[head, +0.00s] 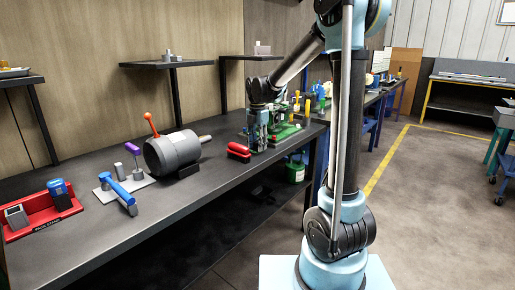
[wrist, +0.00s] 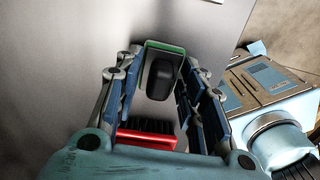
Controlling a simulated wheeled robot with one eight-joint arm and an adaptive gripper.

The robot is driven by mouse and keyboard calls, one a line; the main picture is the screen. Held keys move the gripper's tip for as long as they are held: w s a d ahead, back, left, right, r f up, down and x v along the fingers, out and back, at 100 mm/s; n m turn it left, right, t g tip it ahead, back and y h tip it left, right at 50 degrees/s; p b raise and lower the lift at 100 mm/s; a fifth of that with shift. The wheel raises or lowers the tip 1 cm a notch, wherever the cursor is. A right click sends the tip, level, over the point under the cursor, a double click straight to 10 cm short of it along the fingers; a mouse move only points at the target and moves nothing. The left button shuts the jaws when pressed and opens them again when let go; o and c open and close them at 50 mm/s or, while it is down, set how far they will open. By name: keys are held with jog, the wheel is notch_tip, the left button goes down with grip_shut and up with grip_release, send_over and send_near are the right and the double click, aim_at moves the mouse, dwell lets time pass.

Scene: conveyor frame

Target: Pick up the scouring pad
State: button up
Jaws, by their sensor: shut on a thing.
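The scouring pad (wrist: 163,49) shows in the wrist view as a block with a green edge and a black rounded grip on top. It is between the two fingers of my gripper (wrist: 163,68), which is shut on it. In the head view my gripper (head: 262,138) is low over the right part of the dark bench, and I cannot make out the pad there. Whether the pad still touches the bench is not clear.
A red brush (head: 238,151) with black bristles lies close beside my gripper and also shows in the wrist view (wrist: 148,137). A grey motor (head: 173,152) with an orange lever stands to the left on the bench (head: 175,205). Green-based items stand behind my gripper.

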notch_tip(320, 180, up, 10)
dwell(0.5)
jog(key=shift+o, duration=0.7)
